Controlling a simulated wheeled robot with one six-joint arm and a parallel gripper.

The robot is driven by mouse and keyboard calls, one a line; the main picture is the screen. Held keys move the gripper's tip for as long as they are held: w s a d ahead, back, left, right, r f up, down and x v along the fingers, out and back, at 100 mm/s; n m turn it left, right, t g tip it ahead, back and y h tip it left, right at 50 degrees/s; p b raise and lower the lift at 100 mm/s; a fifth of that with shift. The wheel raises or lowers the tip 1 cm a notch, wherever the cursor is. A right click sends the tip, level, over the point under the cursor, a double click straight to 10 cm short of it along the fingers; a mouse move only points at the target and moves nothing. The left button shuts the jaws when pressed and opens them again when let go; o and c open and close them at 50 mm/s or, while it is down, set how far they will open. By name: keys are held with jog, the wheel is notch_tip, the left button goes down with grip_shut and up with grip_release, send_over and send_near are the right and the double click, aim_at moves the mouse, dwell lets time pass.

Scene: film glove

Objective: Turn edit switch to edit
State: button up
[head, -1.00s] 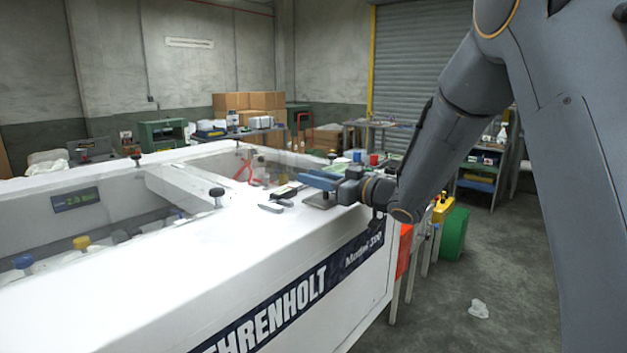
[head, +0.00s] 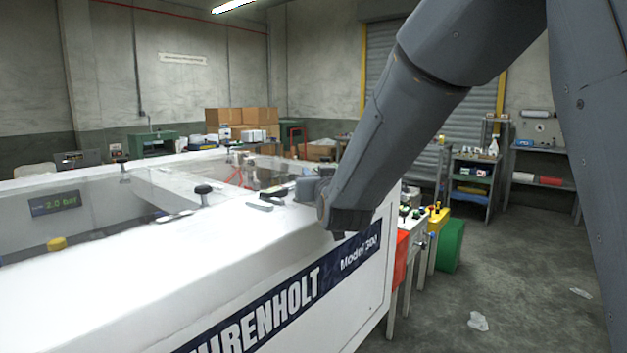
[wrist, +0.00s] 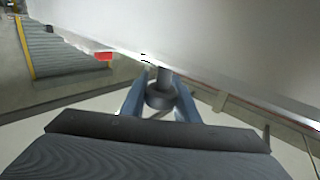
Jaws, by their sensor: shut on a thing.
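In the wrist view, my gripper (wrist: 160,100) has its two blue fingers shut on a dark round knob (wrist: 161,82) with a short stem. One finger lies on each side of it. I cannot read any wording at the knob, so the edit switch's label and setting cannot be told. In the head view, my arm and wrist hang over the right end of the white machine (head: 200,240) and hide the fingers and the knob.
Black knobs (head: 203,192) stand on the machine's top frame beside its glass panels. Loose small dark items (head: 268,198) lie near my wrist. A green bin (head: 450,245) and a yellow box (head: 437,217) stand to the right. The floor at the right is mostly clear.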

jog(key=shift+d+r+m+h, duration=0.2)
jog(key=shift+m+h, duration=0.4)
jog(key=shift+h, duration=0.4)
jog(key=o, duration=1.1)
jog(key=shift+w, duration=0.1)
jog(key=shift+c, duration=0.2)
jog(key=shift+f, duration=0.1)
jog(key=s, duration=0.2)
jog(key=s+b, duration=0.1)
jog(key=s, duration=0.2)
jog(key=s+d+b, duration=0.1)
jog(key=s, duration=0.1)
jog(key=shift+s, duration=0.4)
